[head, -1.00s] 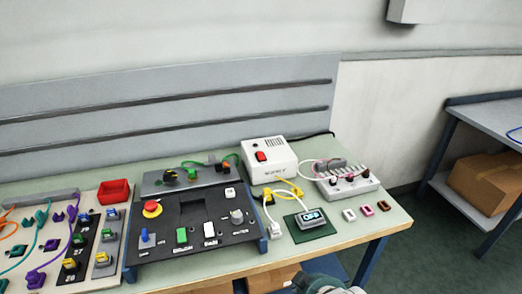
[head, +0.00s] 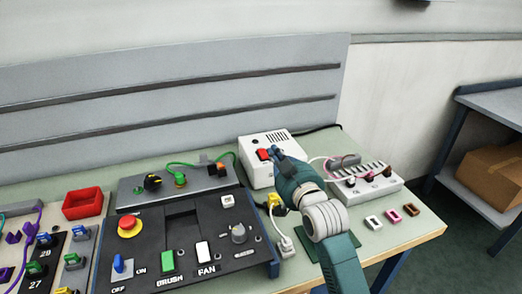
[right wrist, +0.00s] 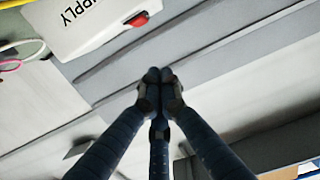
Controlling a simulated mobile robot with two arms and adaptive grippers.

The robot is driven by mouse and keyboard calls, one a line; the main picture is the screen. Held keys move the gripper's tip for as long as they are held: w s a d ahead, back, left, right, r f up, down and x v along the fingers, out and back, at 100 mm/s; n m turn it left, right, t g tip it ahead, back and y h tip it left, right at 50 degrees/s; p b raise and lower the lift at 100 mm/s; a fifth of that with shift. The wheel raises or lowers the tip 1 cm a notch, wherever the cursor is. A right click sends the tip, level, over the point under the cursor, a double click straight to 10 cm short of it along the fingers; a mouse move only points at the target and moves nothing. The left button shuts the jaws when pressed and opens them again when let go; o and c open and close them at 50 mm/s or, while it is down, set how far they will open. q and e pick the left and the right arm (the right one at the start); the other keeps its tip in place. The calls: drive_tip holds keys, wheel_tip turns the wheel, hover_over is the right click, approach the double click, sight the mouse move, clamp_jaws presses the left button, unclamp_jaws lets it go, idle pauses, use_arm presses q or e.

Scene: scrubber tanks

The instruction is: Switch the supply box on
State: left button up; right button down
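The supply box (head: 255,175) is a white box at the back right of the bench, with a red rocker switch (head: 264,154) and a vent on top. My right gripper (head: 277,155) is just right of the switch in the head view; whether it touches the box I cannot tell. In the right wrist view its fingers (right wrist: 160,76) are together, with nothing between them. The box (right wrist: 85,28) shows there at the upper left with "SUPPLY" lettering, and the red switch (right wrist: 137,19) lies left of and above the fingertips, apart from them in the picture. My left gripper is not in view.
A black control panel (head: 150,255) with a red emergency button (head: 130,226) stands left of the box. A white terminal block (head: 390,187) with cables is on the right. A red tray (head: 84,204) lies at the left. My right arm covers the bench front of the box.

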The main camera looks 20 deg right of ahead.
sight(262, 154)
drive_tip(key=w+p, duration=0.1)
drive_tip(key=w, duration=0.5)
drive_tip(key=shift+w+a+f, duration=0.1)
drive_tip(key=shift+w+a, duration=0.05)
drive_tip(key=shift+w, duration=0.1)
drive_tip(key=w, duration=0.1)
drive_tip(key=w+f, duration=0.1)
drive_tip(key=shift+w, duration=0.35)
wheel_tip(262, 154, down, 2)
drive_tip(key=shift+f, duration=0.2)
drive_tip(key=shift+w+f+p, duration=0.1)
drive_tip(key=shift+f+p, duration=0.2)
drive_tip(key=shift+f, duration=0.2)
drive_tip(key=shift+r, duration=0.1)
drive_tip(key=g+p, duration=0.1)
drive_tip(key=p, duration=0.2)
drive_tip(key=g+p, duration=0.1)
drive_tip(key=p, duration=0.3)
drive_tip(key=shift+w, duration=0.4)
drive_tip(key=shift+w+f+g+p, duration=0.1)
drive_tip(key=shift+f+g+p, duration=0.2)
drive_tip(key=shift+p, duration=0.1)
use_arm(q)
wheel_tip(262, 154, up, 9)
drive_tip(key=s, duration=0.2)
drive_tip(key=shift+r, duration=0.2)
use_arm(e)
drive_tip(key=shift+w+f, duration=0.1)
